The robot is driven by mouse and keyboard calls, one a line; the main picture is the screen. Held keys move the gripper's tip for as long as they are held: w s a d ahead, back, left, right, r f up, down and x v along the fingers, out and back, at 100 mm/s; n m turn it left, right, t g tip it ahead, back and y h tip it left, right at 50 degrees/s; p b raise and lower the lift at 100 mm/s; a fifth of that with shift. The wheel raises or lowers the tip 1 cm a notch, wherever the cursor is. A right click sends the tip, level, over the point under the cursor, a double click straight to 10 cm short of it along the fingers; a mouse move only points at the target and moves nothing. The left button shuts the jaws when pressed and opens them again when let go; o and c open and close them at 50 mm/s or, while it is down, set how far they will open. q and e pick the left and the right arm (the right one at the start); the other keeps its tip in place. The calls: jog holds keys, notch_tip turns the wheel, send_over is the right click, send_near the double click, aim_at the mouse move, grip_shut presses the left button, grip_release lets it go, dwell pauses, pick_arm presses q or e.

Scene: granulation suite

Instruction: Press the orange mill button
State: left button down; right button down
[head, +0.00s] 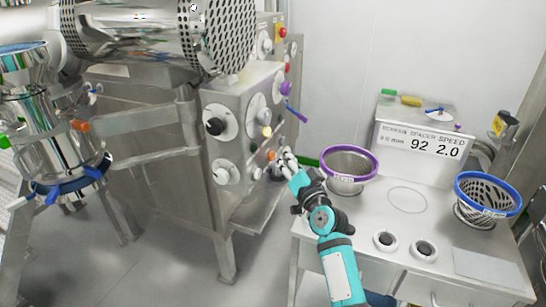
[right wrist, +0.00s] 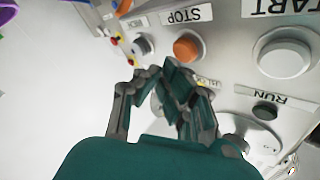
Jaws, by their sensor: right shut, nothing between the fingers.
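The orange button (head: 271,155) is on the steel control panel (head: 240,142) of the machine. It also shows in the right wrist view (right wrist: 187,48), beside the upside-down STOP label (right wrist: 187,15). My right gripper (head: 284,162) is close in front of the panel, just right of and slightly below the orange button in the head view. Its fingers (right wrist: 165,82) are shut and empty, and appear below the button in the right wrist view. I cannot tell whether they touch the panel. My left gripper is not in view.
A large pale round button (right wrist: 284,54) and a dark RUN lamp (right wrist: 265,110) sit near the orange one. A purple-rimmed screen (head: 349,160) and a blue-rimmed screen (head: 487,196) stand on the steel bench (head: 380,212). A steel vessel (head: 55,125) stands at left.

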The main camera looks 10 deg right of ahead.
jog(key=shift+s+d, duration=0.7)
jog(key=shift+d, duration=0.35)
jog(key=shift+s+d, duration=0.7)
jog(key=shift+d, duration=0.35)
jog(key=shift+f, duration=0.1)
